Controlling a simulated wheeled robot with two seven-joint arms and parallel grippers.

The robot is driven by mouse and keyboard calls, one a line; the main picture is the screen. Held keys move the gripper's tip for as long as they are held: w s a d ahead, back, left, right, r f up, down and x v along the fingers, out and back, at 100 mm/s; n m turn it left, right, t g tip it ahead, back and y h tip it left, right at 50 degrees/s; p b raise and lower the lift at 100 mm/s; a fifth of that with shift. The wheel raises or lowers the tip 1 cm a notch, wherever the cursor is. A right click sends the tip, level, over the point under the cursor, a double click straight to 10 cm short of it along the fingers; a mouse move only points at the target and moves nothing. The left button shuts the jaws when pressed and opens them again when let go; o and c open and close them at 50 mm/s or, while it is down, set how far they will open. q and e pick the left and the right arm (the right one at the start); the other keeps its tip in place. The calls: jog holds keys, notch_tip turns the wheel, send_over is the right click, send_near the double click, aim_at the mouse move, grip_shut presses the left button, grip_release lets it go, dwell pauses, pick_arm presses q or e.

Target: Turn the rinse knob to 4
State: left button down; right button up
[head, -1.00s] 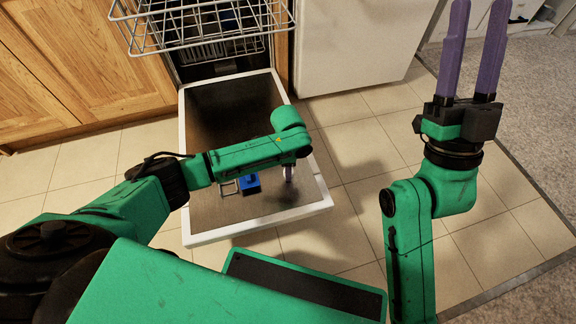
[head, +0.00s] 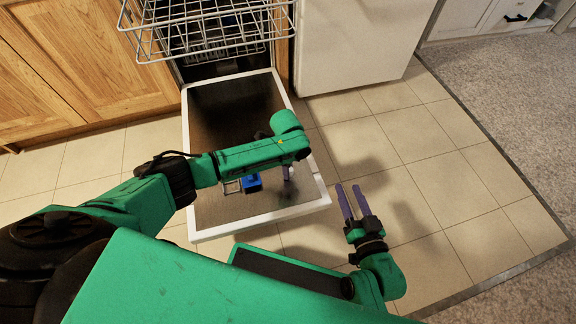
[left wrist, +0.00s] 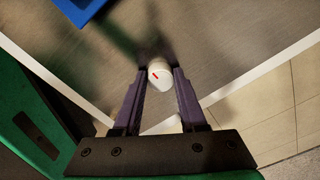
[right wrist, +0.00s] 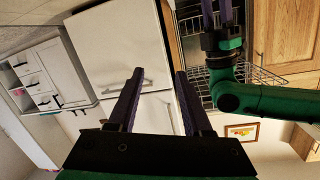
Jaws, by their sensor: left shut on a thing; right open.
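In the head view my left gripper (head: 287,183) is dim and partly hidden behind my arm. My right gripper (head: 352,203) is open and empty, to the right of the door; it also shows in the right wrist view (right wrist: 158,75).
A blue box-like part (head: 251,183) lies on the door beside the left gripper. A wire rack (head: 205,28) extends above the door. Wooden cabinets (head: 80,70) stand left and a white appliance (head: 360,40) stands behind. Tiled floor (head: 450,190) is clear at right.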

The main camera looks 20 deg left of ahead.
pick_arm(q)
jog(key=shift+r+m+p, duration=0.1)
jog(key=shift+m+p, duration=0.25)
jog(key=shift+m, duration=0.25)
jog(key=shift+d+m+p, duration=0.1)
jog(key=shift+m+p, duration=0.6)
jog(key=shift+m, duration=0.5)
jog(key=m, duration=0.2)
jog(key=shift+m+p, duration=0.3)
jog(key=shift+p, duration=0.05)
jog(key=shift+m, duration=1)
jog(key=m, duration=0.2)
jog(key=shift+m+h, duration=0.3)
jog(key=m, duration=0.3)
jog(key=shift+w+m+g, duration=0.1)
jog(key=shift+m+g, duration=0.2)
jog(key=shift+m+b, duration=0.5)
jog(key=shift+m, duration=1.5)
pick_arm(e)
jog(key=s+f+g, duration=0.2)
jog(key=s+f, duration=0.2)
jog(key=s, duration=0.1)
jog(key=shift+s+a+f+g, duration=0.15)
jog(key=shift+s+g, duration=0.05)
jog(key=shift+g, duration=0.1)
